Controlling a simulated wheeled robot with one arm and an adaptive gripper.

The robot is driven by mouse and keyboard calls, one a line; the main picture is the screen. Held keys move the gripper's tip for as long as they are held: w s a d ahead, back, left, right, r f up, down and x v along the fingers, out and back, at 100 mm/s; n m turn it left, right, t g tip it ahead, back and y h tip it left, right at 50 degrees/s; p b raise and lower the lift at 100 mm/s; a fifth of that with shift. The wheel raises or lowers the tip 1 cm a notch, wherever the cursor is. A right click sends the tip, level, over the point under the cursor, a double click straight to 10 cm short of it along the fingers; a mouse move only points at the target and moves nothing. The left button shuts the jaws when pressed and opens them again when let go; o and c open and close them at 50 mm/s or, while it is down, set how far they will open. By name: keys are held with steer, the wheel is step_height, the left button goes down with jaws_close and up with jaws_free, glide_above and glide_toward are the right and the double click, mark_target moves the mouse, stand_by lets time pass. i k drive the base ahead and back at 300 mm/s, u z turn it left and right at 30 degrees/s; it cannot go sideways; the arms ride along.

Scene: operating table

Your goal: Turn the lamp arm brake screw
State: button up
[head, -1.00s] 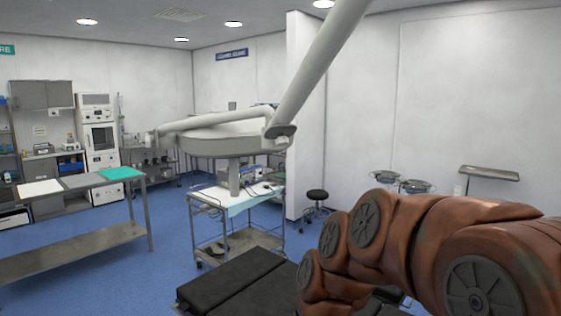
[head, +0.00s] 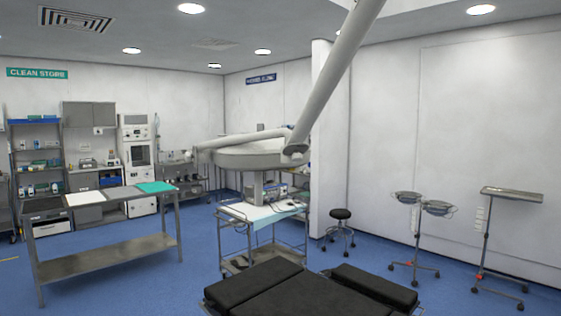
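The surgical lamp has a round pale grey head (head: 250,156) hanging over the room near the middle of the head view. A thick light lamp arm (head: 338,78) slopes down from the ceiling to a joint (head: 295,149) at the right side of the lamp head. A thinner pale bar (head: 240,139) runs along the top of the lamp head. I cannot make out a brake screw on the arm or the joint at this size. My gripper is not in view.
The black operating table (head: 315,299) lies at the bottom centre. A trolley with equipment (head: 233,222) stands behind it. A steel bench (head: 100,261) is at left. A stool (head: 340,228), basin stand (head: 402,264) and tray stand (head: 512,194) stand at right, with blue floor between.

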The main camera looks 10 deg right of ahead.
mark_target(296, 157)
steer(key=u, duration=1.7)
steer(key=i, duration=0.9)
steer(key=z, duration=1.75)
